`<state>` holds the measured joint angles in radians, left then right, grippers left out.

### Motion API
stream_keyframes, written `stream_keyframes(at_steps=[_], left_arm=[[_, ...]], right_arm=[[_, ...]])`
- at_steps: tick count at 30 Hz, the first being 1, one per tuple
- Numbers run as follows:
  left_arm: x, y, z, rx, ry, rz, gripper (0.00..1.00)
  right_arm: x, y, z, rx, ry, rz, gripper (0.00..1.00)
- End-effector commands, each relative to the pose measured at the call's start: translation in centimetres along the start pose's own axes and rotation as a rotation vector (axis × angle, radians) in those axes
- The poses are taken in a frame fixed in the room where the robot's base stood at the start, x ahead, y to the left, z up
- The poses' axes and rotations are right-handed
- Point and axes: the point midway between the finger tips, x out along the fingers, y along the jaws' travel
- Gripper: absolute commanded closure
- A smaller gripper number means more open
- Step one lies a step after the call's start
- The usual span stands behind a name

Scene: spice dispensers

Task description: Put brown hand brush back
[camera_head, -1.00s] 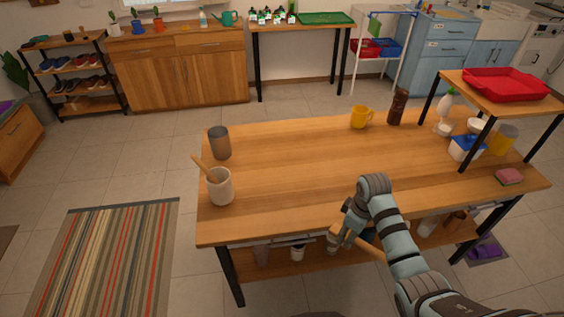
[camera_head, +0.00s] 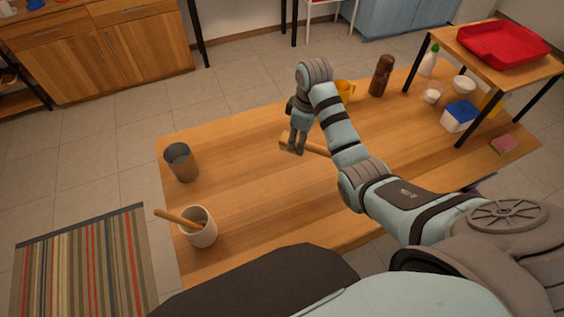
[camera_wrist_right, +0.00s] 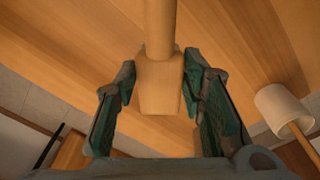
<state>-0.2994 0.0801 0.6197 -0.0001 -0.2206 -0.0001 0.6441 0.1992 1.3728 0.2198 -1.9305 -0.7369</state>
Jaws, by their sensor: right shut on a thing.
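The brown hand brush (camera_head: 317,148) is held in my right gripper (camera_head: 294,147) over the middle of the table. In the right wrist view its wooden block (camera_wrist_right: 160,88) sits between the two green-padded fingers, and its round handle (camera_wrist_right: 160,25) runs up out of the picture. I see no bristles. Whether it touches the tabletop is hard to tell. The wooden table (camera_head: 240,170) is below it. My left gripper is not in view.
A grey-brown cup (camera_head: 181,162) and a white pot (camera_head: 200,230) with a wooden utensil stand at the left end. A yellow mug (camera_head: 346,90), brown bottle (camera_head: 381,76) and blue-lidded box (camera_head: 460,116) stand to the right, near a small raised shelf with a red tray (camera_head: 503,46). The table's middle is largely clear.

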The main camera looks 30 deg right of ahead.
Motion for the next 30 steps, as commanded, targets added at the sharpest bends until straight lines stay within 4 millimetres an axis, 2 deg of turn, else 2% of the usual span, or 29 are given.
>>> stream_keyframes(at_steps=[1, 2, 3, 5, 7, 9, 15, 18, 23, 27, 30], left_arm=[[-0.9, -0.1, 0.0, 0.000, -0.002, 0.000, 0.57], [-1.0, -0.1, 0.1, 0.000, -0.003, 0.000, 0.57], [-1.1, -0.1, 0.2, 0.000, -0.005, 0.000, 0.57], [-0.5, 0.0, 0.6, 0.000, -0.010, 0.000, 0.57], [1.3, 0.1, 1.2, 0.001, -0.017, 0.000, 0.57], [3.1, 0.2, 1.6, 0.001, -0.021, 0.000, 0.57], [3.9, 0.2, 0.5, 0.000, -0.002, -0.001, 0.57], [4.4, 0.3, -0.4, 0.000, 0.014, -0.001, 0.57], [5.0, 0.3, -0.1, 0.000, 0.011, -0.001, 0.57], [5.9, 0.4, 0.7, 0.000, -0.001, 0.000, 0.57], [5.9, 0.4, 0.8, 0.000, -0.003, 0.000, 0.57]], right_arm=[[-2.8, 0.4, -1.4, -0.008, 0.003, -0.001, 1.00], [-3.9, 0.5, -2.0, -0.012, 0.002, -0.003, 1.00], [-4.8, 0.7, -2.6, -0.016, -0.001, -0.005, 1.00], [-5.0, 0.8, -3.0, -0.021, -0.006, -0.010, 1.00], [-3.4, 0.9, -3.1, -0.022, -0.009, -0.012, 1.00], [-0.9, 0.8, -2.8, -0.021, -0.013, -0.015, 1.00], [6.4, 0.6, -2.0, -0.018, -0.015, -0.016, 1.00], [9.0, 0.6, -1.8, -0.018, -0.012, -0.014, 1.00], [11.3, 0.5, -1.5, -0.017, -0.011, -0.013, 1.00], [14.1, 0.4, -1.2, -0.016, -0.011, -0.013, 1.00], [14.6, 0.4, -1.2, -0.017, -0.010, -0.011, 1.00]])
